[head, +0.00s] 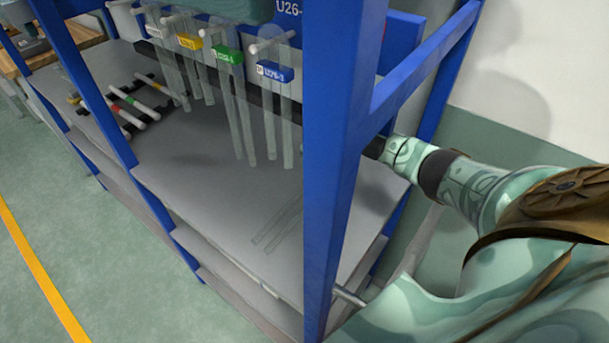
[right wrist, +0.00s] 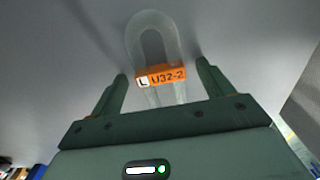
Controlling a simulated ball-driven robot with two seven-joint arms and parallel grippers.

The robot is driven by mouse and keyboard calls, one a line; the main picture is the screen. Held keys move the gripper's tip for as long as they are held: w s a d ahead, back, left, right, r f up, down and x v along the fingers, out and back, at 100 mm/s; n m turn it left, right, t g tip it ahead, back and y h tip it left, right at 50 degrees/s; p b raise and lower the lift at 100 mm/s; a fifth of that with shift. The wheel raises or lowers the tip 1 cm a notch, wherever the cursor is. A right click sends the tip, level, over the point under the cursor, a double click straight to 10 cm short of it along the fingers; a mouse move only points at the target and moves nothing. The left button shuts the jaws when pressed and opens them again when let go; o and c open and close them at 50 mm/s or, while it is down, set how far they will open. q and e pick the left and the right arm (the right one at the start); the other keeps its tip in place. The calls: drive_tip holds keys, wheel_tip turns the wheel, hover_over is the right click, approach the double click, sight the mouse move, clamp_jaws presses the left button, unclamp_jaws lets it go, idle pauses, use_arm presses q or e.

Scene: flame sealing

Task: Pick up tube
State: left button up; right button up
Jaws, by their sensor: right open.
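A clear U-shaped glass tube (right wrist: 150,22) with an orange tag (right wrist: 161,76) reading "L U32-2" shows in the right wrist view. My right gripper (right wrist: 162,71) is open, with one finger on each side of the tag and a gap to each. The tube's lower legs run out of sight behind the gripper body. In the head view my right arm reaches in from the right behind a blue post, which hides the gripper. Several glass tubes (head: 238,115) with white, yellow, green and blue tags hang from pegs there. My left gripper is not in view.
The blue rack post (head: 335,150) stands in front of my right arm. Grey shelf boards (head: 205,180) carry a dark rack with rods (head: 130,103) at the left and clear tubes (head: 278,228) near the post. Much of the shelf's middle is bare.

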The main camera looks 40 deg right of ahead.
drive_tip(key=c, duration=1.1)
